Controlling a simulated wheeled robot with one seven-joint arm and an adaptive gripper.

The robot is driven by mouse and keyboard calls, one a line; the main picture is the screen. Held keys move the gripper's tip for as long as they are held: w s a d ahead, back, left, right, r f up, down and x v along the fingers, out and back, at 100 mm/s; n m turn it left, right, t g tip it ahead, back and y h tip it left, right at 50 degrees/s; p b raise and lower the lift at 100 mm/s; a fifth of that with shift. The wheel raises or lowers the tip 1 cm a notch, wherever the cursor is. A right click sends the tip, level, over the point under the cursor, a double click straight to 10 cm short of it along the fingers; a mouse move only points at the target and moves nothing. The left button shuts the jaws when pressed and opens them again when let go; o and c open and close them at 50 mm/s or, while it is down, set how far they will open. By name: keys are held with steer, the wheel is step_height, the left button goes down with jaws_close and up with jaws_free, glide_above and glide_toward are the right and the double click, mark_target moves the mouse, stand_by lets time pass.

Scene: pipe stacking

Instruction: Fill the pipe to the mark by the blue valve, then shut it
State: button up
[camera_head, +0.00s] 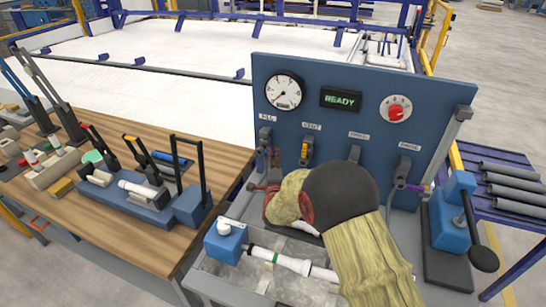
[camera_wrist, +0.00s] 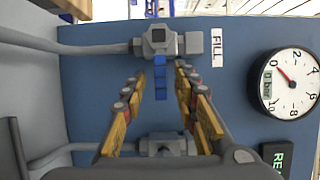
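The valve under the FILL label (camera_wrist: 217,48) has a blue handle (camera_wrist: 160,78), seen in the wrist view. My gripper (camera_wrist: 161,73) is open, with one finger on each side of that handle; I cannot tell whether either finger touches it. In the head view the fill valve (camera_head: 265,135) is on the left of the blue panel, and my arm hides most of my gripper. The round gauge (camera_head: 284,92) reads 0 bar in the wrist view (camera_wrist: 289,84). A white pipe with a green ring (camera_head: 279,260) lies on the bench, partly behind my arm.
The panel (camera_head: 440,97) also holds a READY display (camera_head: 341,99), a red knob (camera_head: 397,110) and a yellow-handled vent valve (camera_head: 307,150). A blue lever device (camera_head: 452,222) stands at right. A wooden table (camera_head: 120,215) with tools is at left. Grey pipes (camera_head: 515,180) lie far right.

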steer(key=shift+w, duration=0.75)
steer(key=c, duration=0.3)
steer(key=c, duration=0.4)
jaws_close()
